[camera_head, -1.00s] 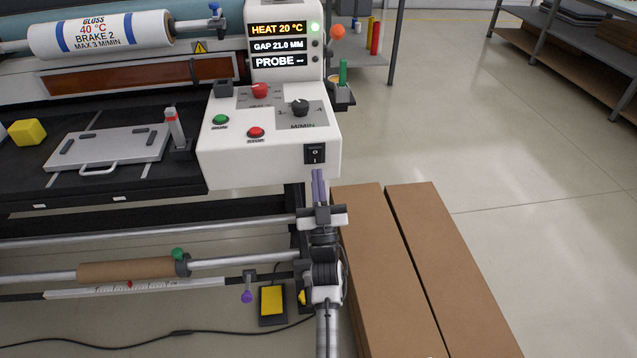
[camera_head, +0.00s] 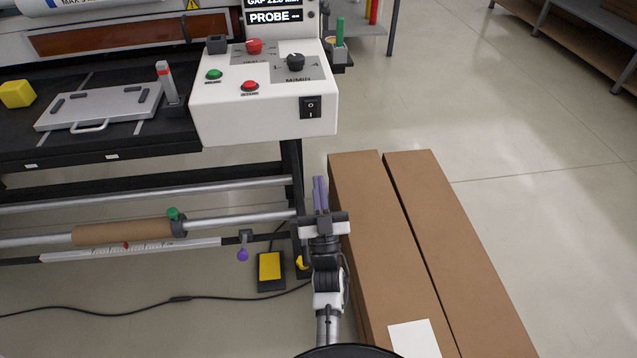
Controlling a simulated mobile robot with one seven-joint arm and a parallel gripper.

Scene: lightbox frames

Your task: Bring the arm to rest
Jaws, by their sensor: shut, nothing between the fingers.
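My gripper (camera_head: 320,181) is at the lower middle of the head view, at the end of my arm, which reaches up from the bottom edge. Its two purple fingers are close together and shut, with nothing seen between them. It points away from me, below the white control box (camera_head: 265,95) and apart from it in the picture.
The laminating machine with its black bed (camera_head: 95,140) and steel rollers (camera_head: 190,190) fills the left. A yellow foot pedal (camera_head: 270,268) and a black cable (camera_head: 180,299) lie on the floor. Open floor (camera_head: 500,130) lies to the right, before a grey shelf (camera_head: 590,40).

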